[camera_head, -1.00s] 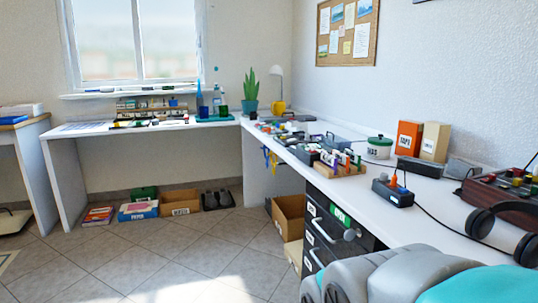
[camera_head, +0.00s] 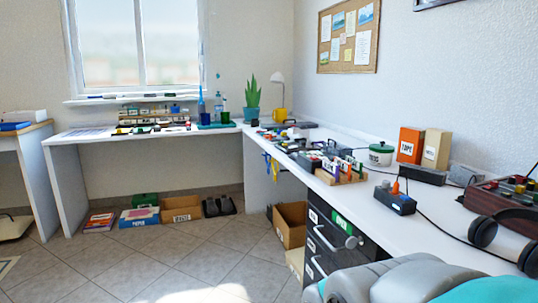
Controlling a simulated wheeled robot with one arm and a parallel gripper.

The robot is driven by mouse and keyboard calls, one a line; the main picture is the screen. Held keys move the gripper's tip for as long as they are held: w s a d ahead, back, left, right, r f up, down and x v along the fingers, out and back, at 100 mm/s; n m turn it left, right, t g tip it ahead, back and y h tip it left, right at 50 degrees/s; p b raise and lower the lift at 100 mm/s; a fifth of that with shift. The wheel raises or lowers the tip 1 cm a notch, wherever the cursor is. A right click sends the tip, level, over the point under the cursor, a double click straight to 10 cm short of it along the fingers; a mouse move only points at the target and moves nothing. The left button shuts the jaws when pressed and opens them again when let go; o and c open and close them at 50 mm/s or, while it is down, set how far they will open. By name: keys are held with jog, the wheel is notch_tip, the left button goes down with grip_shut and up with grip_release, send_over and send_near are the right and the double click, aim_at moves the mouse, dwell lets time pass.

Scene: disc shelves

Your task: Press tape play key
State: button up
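No tape player or play key can be made out for certain. A dark red-brown device with coloured knobs or keys (camera_head: 503,198) sits on the white desk at the right edge. A small dark box with an orange plug-like part on top (camera_head: 395,198) stands left of it, with a black cable. An orange box marked like "TAPE" (camera_head: 409,147) stands at the back by the wall. Grey and teal links of my arm fill the bottom right corner. My gripper is not visible.
Headphones (camera_head: 484,231) lie near the desk's front right. A tan box (camera_head: 436,150) and white-green tin (camera_head: 381,154) stand behind. Dark drawers (camera_head: 326,240) are under the desk. Cartons (camera_head: 182,215) line the floor by the far wall. The tiled floor (camera_head: 120,262) in front is open.

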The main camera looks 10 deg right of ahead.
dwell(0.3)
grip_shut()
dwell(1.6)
